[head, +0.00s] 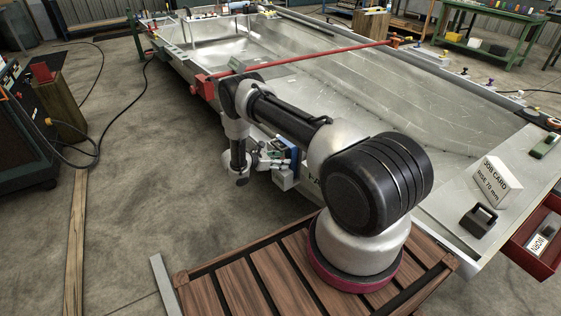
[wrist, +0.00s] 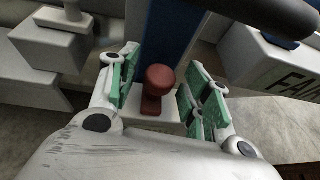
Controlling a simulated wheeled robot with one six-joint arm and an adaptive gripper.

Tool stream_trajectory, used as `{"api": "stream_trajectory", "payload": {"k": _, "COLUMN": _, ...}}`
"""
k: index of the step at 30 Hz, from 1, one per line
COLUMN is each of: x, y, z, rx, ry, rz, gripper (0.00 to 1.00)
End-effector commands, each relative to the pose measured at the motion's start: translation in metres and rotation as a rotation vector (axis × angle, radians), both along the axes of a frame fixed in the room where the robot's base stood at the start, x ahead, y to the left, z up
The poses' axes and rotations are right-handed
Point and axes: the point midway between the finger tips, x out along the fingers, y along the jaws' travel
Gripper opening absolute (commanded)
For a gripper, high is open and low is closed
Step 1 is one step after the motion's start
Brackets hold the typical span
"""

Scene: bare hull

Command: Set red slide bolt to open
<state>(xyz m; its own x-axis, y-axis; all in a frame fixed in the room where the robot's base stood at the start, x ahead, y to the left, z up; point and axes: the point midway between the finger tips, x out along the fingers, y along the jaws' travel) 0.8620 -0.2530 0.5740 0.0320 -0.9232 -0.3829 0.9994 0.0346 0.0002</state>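The slide bolt shows in the wrist view as a red knob (wrist: 160,78) on a red stem, in front of an upright blue plate (wrist: 172,32). My gripper (wrist: 163,88) has its green-padded fingers on either side of the knob, with a visible gap on the left and a narrower one on the right. It is open, and I see no clear contact. In the head view my gripper (head: 274,158) is at the hull's near side, beside the blue part (head: 295,157). The red knob cannot be made out there, and the bolt's setting cannot be read.
A grey block (wrist: 50,47) stands left of the bolt, and a lettered pale block or panel (wrist: 265,60) stands right. A dark bar (wrist: 265,12) crosses above. The open hull (head: 300,85) has a red crossbar (head: 300,60). A job card (head: 490,180) stands right. Floor to the left is mostly clear.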

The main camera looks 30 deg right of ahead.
Motion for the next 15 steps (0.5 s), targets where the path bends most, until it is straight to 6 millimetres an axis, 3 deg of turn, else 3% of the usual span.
{"api": "stream_trajectory", "payload": {"k": 1, "x": 0.0, "y": 0.0, "z": 0.0, "rx": 0.0, "ry": 0.0, "rz": 0.0, "gripper": 0.37}}
{"api": "stream_trajectory", "payload": {"k": 7, "x": 0.0, "y": 0.0, "z": 0.0, "rx": 0.0, "ry": 0.0, "rz": 0.0, "gripper": 0.0}}
{"api": "stream_trajectory", "payload": {"k": 12, "x": 0.0, "y": 0.002, "z": 0.0, "rx": 0.0, "ry": 0.0, "rz": 0.0, "gripper": 0.0}}
{"api": "stream_trajectory", "payload": {"k": 15, "x": -0.001, "y": 0.013, "z": 0.0, "rx": 0.0, "ry": 0.0, "rz": 0.002, "gripper": 0.0}}
